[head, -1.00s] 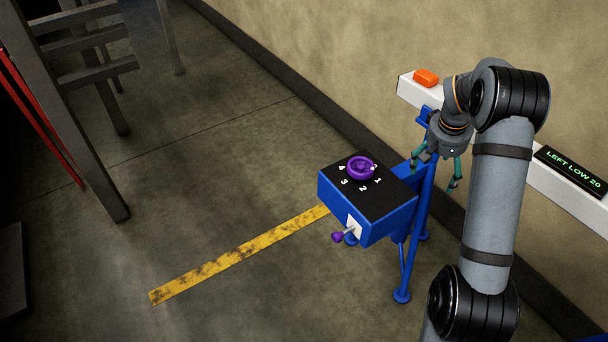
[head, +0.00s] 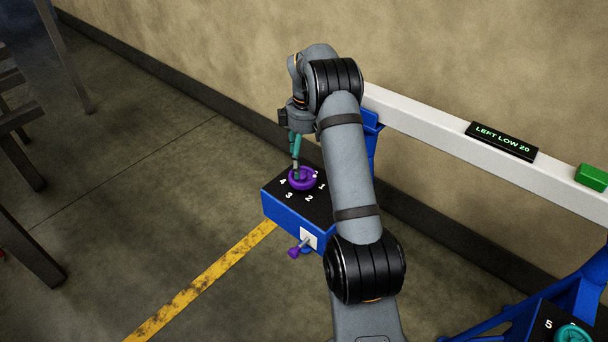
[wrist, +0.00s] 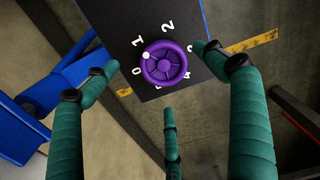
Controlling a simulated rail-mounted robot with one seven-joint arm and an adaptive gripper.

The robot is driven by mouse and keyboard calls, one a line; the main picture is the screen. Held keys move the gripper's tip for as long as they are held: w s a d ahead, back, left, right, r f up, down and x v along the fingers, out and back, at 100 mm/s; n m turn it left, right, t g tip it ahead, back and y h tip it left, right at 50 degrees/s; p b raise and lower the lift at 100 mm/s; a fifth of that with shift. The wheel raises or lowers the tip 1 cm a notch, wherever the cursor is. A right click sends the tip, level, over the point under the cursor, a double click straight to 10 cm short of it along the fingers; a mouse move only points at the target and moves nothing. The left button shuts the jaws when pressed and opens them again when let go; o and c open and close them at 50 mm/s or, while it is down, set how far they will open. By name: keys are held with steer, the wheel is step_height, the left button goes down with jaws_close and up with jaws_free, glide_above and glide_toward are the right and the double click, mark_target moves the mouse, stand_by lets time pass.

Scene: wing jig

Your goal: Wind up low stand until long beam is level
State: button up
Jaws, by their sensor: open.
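The long white beam (head: 430,128) runs along the wall, and its display (head: 502,141) reads "LEFT LOW 20". The blue stand (head: 295,218) at its left end has a black top with numbers and a purple handwheel (head: 303,179). In the wrist view the wheel (wrist: 165,63) has a white dot (wrist: 146,55) at its rim, between 0 and 1. My gripper (head: 297,166) is open above the wheel, its teal fingers spread around it in the wrist view. I cannot tell whether any fingertip touches the wheel.
A small purple-knobbed lever (head: 294,252) sticks out of the box front. A second blue stand with a teal wheel (head: 574,335) is partly visible at lower right. A green block (head: 592,178) sits on the beam. A yellow stripe (head: 200,283) crosses open floor; dark metal frames stand left.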

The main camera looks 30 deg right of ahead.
mark_target(305, 176)
step_height(305, 176, down, 7)
steer(key=shift+w+a+r, duration=0.1)
steer(key=shift+r, duration=0.1)
steer(key=shift+c, duration=1.3)
steer(key=c, duration=0.4)
steer(key=shift+f, duration=0.1)
steer(key=c, duration=0.3)
